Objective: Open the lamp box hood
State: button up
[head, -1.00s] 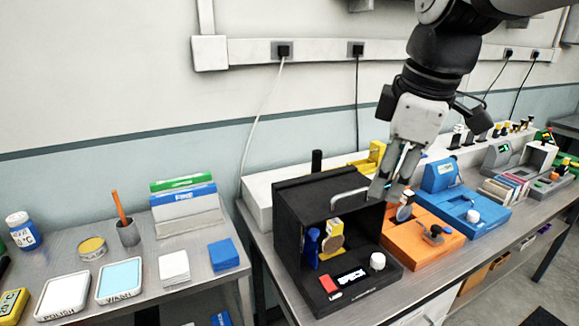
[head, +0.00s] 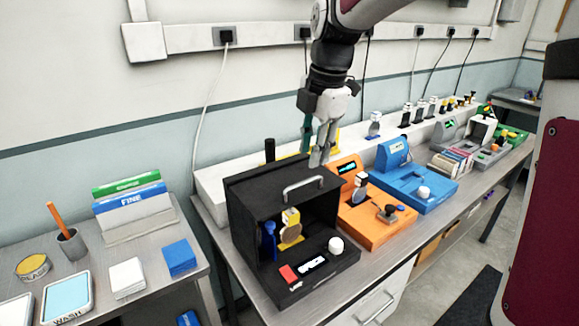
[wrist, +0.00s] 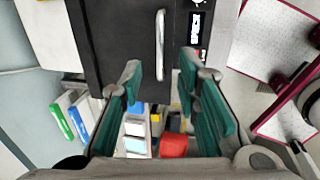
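The black lamp box (head: 262,190) stands on the metal bench in the head view. A silver bar handle (head: 304,187) is on the upper front part of its hood. Below the hood the front is open, showing a blue piece and a yellow holder with a round disc inside. My gripper (head: 319,158) is above the box's right rear side, apart from the handle. In the wrist view my gripper (wrist: 158,82) is open and empty, with teal-padded fingers. The handle (wrist: 160,45) shows ahead, between the directions of the two fingers.
An orange module (head: 372,228) stands close to the box's right, then a blue module (head: 420,187). A white control knob (head: 336,244) and a red button (head: 288,273) are on the box's front ledge. A left bench holds trays and a card rack (head: 135,210).

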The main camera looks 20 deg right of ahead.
aim_at(306, 181)
jog(key=f, duration=0.2)
jog(key=w+f, duration=0.1)
jog(key=f, duration=0.4)
jog(key=shift+w+a+f, duration=0.1)
jog(key=shift+w+a, duration=0.05)
jog(key=shift+a, duration=0.1)
jog(key=shift+c, duration=0.2)
grip_shut()
